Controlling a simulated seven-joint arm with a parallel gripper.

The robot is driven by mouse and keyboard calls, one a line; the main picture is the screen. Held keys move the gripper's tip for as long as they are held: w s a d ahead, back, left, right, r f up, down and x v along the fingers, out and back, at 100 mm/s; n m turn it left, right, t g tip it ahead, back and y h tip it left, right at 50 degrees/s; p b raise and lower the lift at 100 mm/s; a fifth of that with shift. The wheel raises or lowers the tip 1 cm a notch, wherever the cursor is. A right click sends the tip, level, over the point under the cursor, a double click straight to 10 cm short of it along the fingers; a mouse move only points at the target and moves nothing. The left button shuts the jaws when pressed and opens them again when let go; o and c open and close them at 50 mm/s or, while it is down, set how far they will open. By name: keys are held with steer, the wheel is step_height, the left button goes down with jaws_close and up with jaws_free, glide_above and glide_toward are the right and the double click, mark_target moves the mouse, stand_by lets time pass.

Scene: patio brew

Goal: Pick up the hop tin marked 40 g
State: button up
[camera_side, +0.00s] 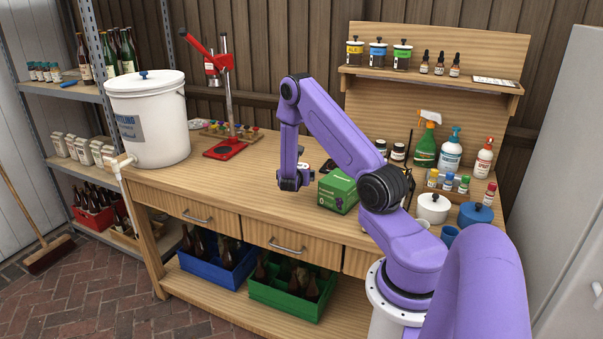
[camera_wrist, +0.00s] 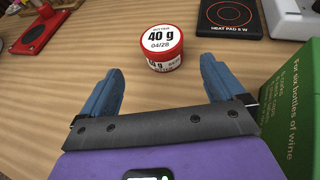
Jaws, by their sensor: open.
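The hop tin (camera_wrist: 163,46) is a small round tub with a red side and a white lid reading "40 g" and "04/28". It stands upright on the wooden bench at the top middle of the wrist view. My gripper (camera_wrist: 162,68) is open, its two blue fingers spread apart with nothing between them. The tin lies just beyond the fingertips, roughly centred between them and apart from both. In the side view my gripper (camera_side: 291,183) hangs low over the bench beside the green box, and I cannot clearly make out the tin there.
A green box (camera_wrist: 298,105) stands close to my right finger; it also shows in the side view (camera_side: 337,192). A dark heat pad (camera_wrist: 230,14) lies behind it. A red bottle capper (camera_side: 222,150) and white bucket (camera_side: 150,130) stand left. Bare bench lies left of the tin.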

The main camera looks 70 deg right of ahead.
steer(key=x, duration=0.3)
steer(key=shift+d+f, duration=0.15)
steer(key=shift+d, duration=0.15)
steer(key=shift+r+x, duration=0.1)
steer(key=shift+x, duration=1.2)
steer(key=shift+r+x, duration=0.15)
steer(key=shift+x, duration=1.15)
steer(key=shift+s+d, duration=0.15)
steer(key=c, duration=1)
